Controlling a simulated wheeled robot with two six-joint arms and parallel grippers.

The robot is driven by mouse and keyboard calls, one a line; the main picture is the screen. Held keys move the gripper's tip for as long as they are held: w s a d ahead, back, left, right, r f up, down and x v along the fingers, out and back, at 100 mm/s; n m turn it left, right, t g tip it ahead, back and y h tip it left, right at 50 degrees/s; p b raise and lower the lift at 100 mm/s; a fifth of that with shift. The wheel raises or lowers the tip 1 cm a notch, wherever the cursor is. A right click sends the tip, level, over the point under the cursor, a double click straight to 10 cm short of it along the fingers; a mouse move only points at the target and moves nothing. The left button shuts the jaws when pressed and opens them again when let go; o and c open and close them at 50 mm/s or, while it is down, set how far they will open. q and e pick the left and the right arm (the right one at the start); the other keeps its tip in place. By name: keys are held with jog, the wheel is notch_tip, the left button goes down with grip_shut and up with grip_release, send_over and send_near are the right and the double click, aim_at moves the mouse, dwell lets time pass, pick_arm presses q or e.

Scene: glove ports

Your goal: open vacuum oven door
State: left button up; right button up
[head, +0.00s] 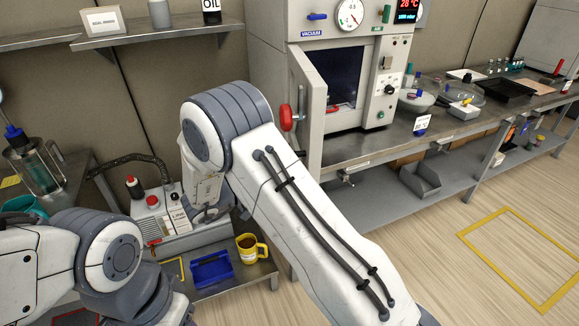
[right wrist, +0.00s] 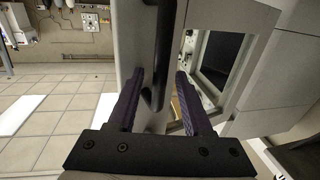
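The vacuum oven (head: 268,40) stands on the bench at the back, with a gauge and a red temperature display. Its door (head: 308,95) stands ajar, swung out at the left, and the dark chamber (head: 335,75) shows. A red knob (head: 286,117) is at the door's outer side. In the right wrist view, my right gripper (right wrist: 157,85) is open, its two dark fingers apart. A dark bar handle (right wrist: 160,50) on the pale door shows between and beyond the fingers; contact cannot be told. In the head view my right arm hides its gripper. My left gripper is out of frame.
A power-supply-like box (head: 160,222), a blue tray (head: 211,269) and a yellow mug (head: 250,247) sit on the low shelf at left. Glassware and a black tray (head: 500,88) are on the bench at right. The floor at right is clear.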

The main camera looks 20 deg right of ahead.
jog(key=s+a+b, duration=0.1)
jog(key=s+a, duration=0.1)
jog(key=a, duration=0.8)
jog(key=shift+a, duration=0.15)
